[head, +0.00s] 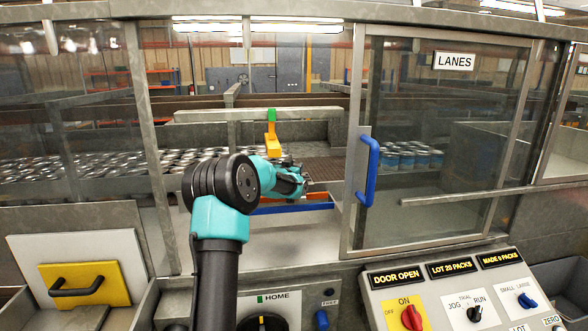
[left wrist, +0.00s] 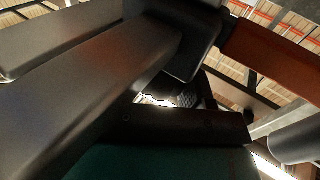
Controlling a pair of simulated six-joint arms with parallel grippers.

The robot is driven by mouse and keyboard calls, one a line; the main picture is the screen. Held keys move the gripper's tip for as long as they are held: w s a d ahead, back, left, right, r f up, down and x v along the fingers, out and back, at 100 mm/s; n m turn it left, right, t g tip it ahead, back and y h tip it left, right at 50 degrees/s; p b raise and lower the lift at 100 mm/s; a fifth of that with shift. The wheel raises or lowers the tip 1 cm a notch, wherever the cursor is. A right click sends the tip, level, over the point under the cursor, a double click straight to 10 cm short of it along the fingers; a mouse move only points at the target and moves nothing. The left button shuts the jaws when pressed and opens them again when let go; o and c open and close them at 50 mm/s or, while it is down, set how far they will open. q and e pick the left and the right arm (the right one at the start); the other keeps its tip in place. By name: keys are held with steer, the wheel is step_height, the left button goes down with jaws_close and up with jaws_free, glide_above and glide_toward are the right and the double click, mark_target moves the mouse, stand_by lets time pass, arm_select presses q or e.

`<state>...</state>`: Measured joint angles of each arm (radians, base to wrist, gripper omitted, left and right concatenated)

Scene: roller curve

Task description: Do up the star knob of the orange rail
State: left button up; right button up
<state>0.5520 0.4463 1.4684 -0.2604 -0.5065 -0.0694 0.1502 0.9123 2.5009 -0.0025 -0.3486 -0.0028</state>
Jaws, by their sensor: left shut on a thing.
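My left arm reaches through the open doorway in the head view. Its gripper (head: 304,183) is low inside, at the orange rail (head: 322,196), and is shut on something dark. The star knob cannot be made out in the head view; the gripper and wrist cover that spot. In the left wrist view a dark blocky part (left wrist: 178,38) sits by the grey finger, and I take it for the star knob, though its shape is unclear. An orange-brown bar, likely the orange rail (left wrist: 275,52), runs at upper right. My right gripper is not in view.
A blue rail (head: 288,209) lies just in front of the orange one. A yellow piece with a green top (head: 272,140) hangs above the wrist. The glass door with its blue handle (head: 368,170) stands to the right. Cans (head: 90,165) fill the left lanes; a control panel (head: 455,290) is in front.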

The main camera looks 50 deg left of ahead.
arm_select(q)
steer(key=shift+r, duration=0.25)
steer(key=o, duration=0.9)
steer(key=shift+f, duration=0.15)
steer(key=shift+o, duration=0.2)
steer(key=v, duration=1.7)
steer(key=shift+s, duration=0.2)
steer(key=shift+d, duration=0.1)
